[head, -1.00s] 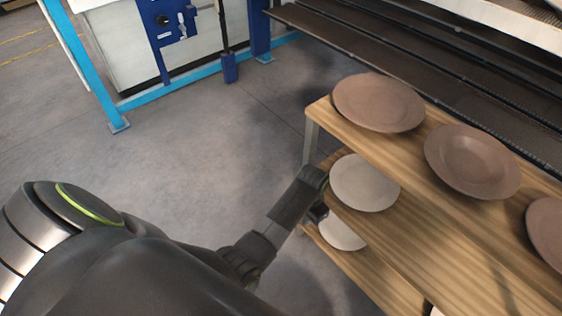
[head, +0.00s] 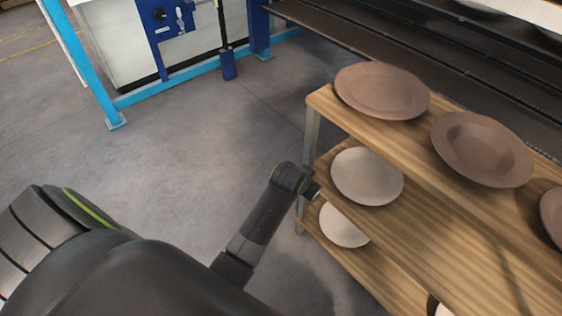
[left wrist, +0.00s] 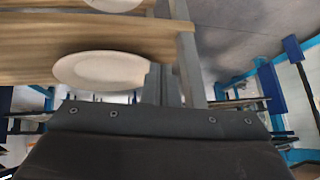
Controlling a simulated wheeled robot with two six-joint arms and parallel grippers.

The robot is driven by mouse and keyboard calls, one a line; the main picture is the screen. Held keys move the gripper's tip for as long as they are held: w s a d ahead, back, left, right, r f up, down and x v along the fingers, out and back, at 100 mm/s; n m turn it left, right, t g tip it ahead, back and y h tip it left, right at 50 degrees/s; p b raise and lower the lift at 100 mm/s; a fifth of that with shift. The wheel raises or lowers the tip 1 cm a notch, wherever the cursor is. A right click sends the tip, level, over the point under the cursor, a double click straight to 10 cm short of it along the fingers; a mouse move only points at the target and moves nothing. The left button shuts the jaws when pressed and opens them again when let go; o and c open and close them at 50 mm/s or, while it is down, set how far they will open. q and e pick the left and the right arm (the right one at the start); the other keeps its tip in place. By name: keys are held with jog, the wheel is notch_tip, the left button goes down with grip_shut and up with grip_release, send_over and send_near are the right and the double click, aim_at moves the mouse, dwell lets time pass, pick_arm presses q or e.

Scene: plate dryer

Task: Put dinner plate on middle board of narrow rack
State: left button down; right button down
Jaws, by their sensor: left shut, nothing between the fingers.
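The narrow wooden rack (head: 315,97) stands at the right of the head view with three boards visible. Another pale plate (head: 343,225) lies on the lower board (head: 362,268). My left gripper (head: 314,188) is mostly hidden by my wrist, beside the left end of the middle board; it is shut and empty. The left wrist view shows a white plate (left wrist: 98,71) against a wooden board (left wrist: 50,38), beyond my dark wrist housing. My right gripper is not in view.
Brown plates (head: 382,90) and (head: 482,149) lie on the rack's top board. A long dark shelved structure (head: 400,35) runs behind the rack. A blue frame (head: 200,75) stands at the back left. The grey floor left of the rack is clear.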

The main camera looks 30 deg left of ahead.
pick_arm(q)
jog(key=s+a+r+t+b, duration=0.2)
jog(key=s+r+t+b, duration=0.1)
jog(key=r+t+b, duration=0.2)
jog(key=s+a+r+t+b, duration=0.2)
jog(key=r+t+b, duration=0.3)
jog(key=r+t, duration=0.4)
jog(key=shift+s+a+r+y, duration=0.15)
jog(key=shift+s+a+y, duration=0.2)
jog(key=shift+s, duration=0.3)
